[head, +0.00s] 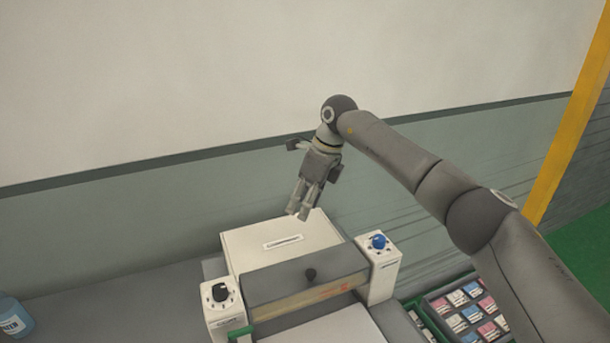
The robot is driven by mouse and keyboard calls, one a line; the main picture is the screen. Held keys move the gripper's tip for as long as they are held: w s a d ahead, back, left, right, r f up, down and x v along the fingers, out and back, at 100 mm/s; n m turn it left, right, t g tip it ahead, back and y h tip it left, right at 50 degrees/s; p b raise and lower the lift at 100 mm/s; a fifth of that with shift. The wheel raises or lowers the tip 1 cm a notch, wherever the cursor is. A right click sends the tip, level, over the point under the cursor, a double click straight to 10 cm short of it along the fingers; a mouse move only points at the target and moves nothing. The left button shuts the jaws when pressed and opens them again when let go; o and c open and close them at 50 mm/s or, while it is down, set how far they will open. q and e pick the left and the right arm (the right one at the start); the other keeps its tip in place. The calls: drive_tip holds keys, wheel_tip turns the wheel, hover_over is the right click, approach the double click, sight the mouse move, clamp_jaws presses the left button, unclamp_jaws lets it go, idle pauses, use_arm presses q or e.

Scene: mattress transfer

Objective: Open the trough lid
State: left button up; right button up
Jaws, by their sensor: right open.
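My left gripper is not in view.
The left post carries a black dial (220,292), the right post a blue knob (379,241). A green part (241,331) sits at the front left. A blue bottle (14,317) stands far left. A tray of small packs (470,308) lies right. The wall is close behind.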

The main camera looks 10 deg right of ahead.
drive_tip(key=shift+w+d+r+p, duration=0.15)
drive_tip(key=shift+w+r+p, duration=0.6)
drive_tip(key=shift+r+p, duration=0.25)
drive_tip(key=shift+w+d+r+p, duration=0.15)
drive_tip(key=shift+w+r+p, duration=0.65)
drive_tip(key=shift+p, duration=0.3)
drive_tip(key=v, duration=1.2)
drive_tip(key=shift+s, duration=0.1)
